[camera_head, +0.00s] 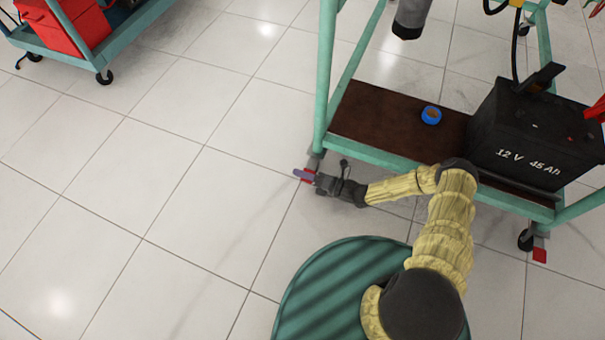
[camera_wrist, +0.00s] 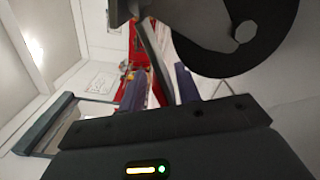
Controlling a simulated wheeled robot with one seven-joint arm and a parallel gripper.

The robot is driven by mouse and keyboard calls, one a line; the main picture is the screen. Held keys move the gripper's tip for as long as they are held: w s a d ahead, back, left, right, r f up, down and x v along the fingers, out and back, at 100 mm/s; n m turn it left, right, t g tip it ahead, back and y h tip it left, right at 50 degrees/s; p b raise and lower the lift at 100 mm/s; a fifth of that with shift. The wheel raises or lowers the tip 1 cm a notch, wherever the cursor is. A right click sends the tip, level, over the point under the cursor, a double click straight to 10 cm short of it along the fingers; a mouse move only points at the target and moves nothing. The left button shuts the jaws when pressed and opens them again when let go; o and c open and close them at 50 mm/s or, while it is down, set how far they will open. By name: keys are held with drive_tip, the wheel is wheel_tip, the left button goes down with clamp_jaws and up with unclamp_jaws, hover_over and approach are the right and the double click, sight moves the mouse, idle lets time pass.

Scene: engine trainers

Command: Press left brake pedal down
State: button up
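The left brake pedal (camera_head: 309,178) is a small red tab at the foot of the green stand's left front leg, by the caster, and is partly hidden by my gripper. My gripper (camera_head: 303,175) is low over the floor at this pedal. In the wrist view its two purple fingers (camera_wrist: 160,88) stand apart, with a red part between or just behind them. I cannot tell whether they touch the pedal or whether it is up or down. The dark caster wheel (camera_wrist: 235,35) fills the upper right of the wrist view, very close to the fingers.
The green stand (camera_head: 375,157) has a brown shelf (camera_head: 385,118) carrying a blue round item (camera_head: 431,115) and a black battery (camera_head: 530,140). Another red pedal (camera_head: 539,255) is at its right caster. A trolley with red boxes (camera_head: 62,25) stands far left. Tiled floor to the left is clear.

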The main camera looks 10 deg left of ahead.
drive_tip(key=v, duration=1.7)
drive_tip(key=shift+d, duration=0.15)
drive_tip(key=shift+w, duration=0.1)
